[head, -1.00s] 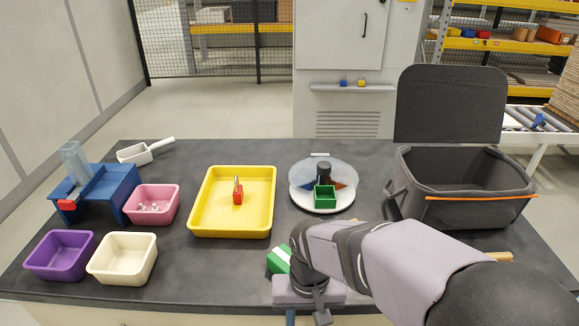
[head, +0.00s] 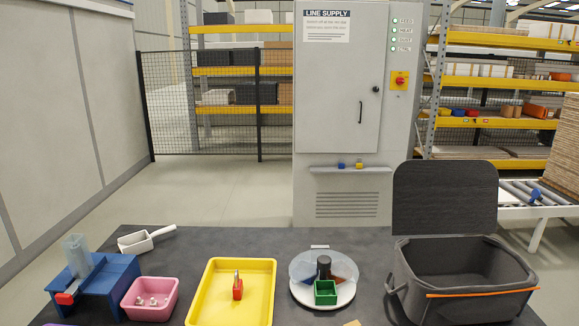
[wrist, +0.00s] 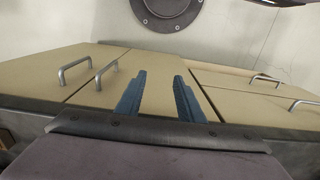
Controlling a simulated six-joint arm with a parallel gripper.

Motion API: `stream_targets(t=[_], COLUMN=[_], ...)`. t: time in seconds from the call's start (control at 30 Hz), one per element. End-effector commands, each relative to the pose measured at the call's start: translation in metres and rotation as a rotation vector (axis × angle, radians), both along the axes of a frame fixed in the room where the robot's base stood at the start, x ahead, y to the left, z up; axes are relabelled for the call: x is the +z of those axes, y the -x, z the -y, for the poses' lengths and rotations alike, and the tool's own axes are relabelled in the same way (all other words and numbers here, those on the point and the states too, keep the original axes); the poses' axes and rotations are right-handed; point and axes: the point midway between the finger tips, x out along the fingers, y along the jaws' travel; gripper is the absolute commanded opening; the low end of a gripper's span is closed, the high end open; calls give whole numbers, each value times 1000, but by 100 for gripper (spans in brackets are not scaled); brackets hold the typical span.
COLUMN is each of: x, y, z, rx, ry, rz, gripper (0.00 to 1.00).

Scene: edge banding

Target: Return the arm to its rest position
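My gripper (wrist: 158,95) shows in the wrist view with its two blue fingers spread apart and nothing between them. It faces beige cabinet fronts (wrist: 230,103) with metal handles. My arm and gripper are out of the head view.
On the dark table (head: 200,250) are a blue dispenser (head: 95,280), a white scoop (head: 140,240), a pink bin (head: 150,299), a yellow tray (head: 205,300) with a red item (head: 238,288), a round carousel (head: 340,297) with a green box (head: 325,293), and an open dark case (head: 450,306).

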Motion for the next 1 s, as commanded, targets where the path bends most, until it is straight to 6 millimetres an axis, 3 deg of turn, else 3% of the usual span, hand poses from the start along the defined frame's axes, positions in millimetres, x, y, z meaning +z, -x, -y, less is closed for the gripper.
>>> stream_targets(t=[0.03, 0.1, 0.4, 0.6, 1.0], x=[32, 53, 116, 129, 128], y=[0, 0, 0, 0, 0], z=[0, 0, 0, 0, 0], rx=[1, 1, 2, 2, 2], ry=[0, 0, 1, 1, 1], rz=[0, 0, -1, -1, 0], gripper=[35, 35, 35, 35, 35])
